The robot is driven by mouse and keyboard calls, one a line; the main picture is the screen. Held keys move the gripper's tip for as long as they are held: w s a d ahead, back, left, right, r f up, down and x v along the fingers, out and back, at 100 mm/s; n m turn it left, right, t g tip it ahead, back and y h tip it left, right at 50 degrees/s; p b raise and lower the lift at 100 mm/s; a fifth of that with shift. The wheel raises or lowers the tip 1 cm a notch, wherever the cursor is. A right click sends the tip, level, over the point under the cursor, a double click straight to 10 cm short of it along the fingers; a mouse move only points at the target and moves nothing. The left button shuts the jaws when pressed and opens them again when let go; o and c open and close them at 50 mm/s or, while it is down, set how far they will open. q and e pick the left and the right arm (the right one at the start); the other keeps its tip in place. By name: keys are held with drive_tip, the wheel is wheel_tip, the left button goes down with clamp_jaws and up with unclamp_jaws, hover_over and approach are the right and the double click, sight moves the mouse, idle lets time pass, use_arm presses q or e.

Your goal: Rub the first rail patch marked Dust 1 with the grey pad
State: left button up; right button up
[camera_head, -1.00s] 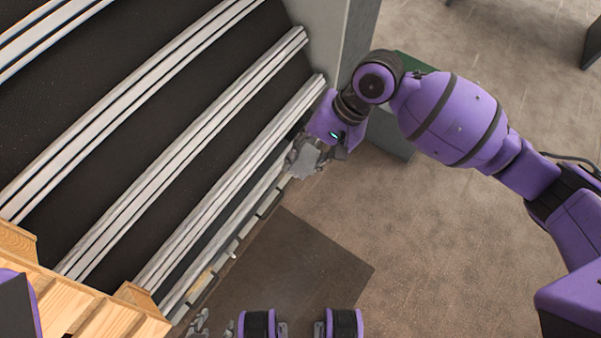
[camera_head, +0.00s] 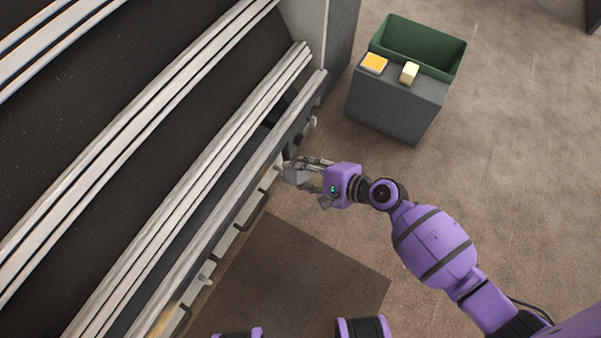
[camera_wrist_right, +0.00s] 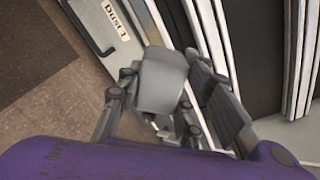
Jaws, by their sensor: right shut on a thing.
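My right gripper (camera_head: 306,174) is shut on the grey pad (camera_head: 295,175), beside the outer edge of the front rail (camera_head: 232,190). In the right wrist view the pad (camera_wrist_right: 162,80) sits between the fingers, close to the pale rail side. I cannot tell whether it touches the rail. A label (camera_wrist_right: 115,17) there reads "Dust" with a digit that is hard to read, on the rail side beyond the pad. A yellowish-brown patch (camera_head: 166,318) shows low on the front rail in the head view. My left gripper is not in view.
More pale rails run diagonally over the dark bed. A dark mat (camera_head: 300,275) lies on open floor.

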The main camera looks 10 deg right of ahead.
sight(268, 166)
drive_tip(key=b+x, duration=0.1)
drive_tip(key=x, duration=0.2)
drive_tip(key=shift+w+a, duration=0.2)
drive_tip(key=shift+a, duration=0.05)
drive_tip(key=shift+b+x, duration=0.45)
drive_tip(key=shift+x, duration=0.65)
drive_tip(key=shift+x, duration=1.1)
drive_tip(key=shift+s, duration=0.1)
